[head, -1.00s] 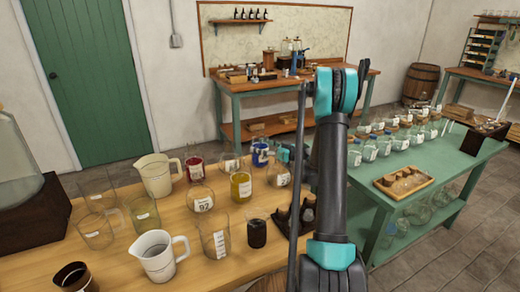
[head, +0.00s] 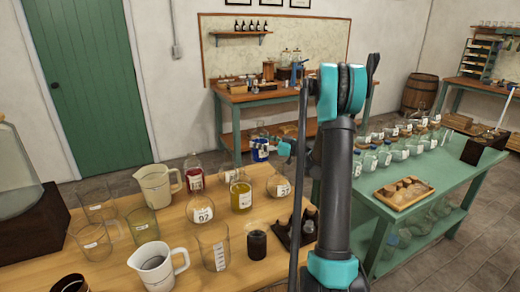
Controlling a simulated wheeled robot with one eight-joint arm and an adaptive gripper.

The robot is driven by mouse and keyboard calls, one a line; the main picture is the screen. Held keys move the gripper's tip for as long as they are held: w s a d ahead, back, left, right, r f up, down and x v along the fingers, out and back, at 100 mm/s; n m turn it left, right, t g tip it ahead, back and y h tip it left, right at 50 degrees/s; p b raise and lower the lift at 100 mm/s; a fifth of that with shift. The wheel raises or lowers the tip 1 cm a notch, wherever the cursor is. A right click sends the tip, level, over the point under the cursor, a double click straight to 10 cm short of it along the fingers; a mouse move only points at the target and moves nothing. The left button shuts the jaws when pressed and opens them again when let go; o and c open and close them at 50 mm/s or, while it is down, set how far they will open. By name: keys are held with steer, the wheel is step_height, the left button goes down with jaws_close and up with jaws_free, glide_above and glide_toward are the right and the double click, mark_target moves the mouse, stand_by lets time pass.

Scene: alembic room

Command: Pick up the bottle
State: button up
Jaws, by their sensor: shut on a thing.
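A clear bottle with a blue and white label (head: 260,152) is held up above the far edge of the wooden table (head: 130,266), with the room's back area behind it. My gripper (head: 271,148) is shut on this bottle from its right side. The bottle looks upright. My arm hides part of the gripper, and the fingers are too small to make out clearly.
On the wooden table stand a red-filled bottle (head: 193,174), a yellow jar (head: 241,195), a cream jug (head: 158,187), a white jug (head: 157,264) and several glass beakers. A green table (head: 440,185) with several bottles stands at right.

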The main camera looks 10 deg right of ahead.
steer(key=shift+r, duration=6.1)
steer(key=shift+r, duration=0.1)
steer(key=shift+s, duration=0.1)
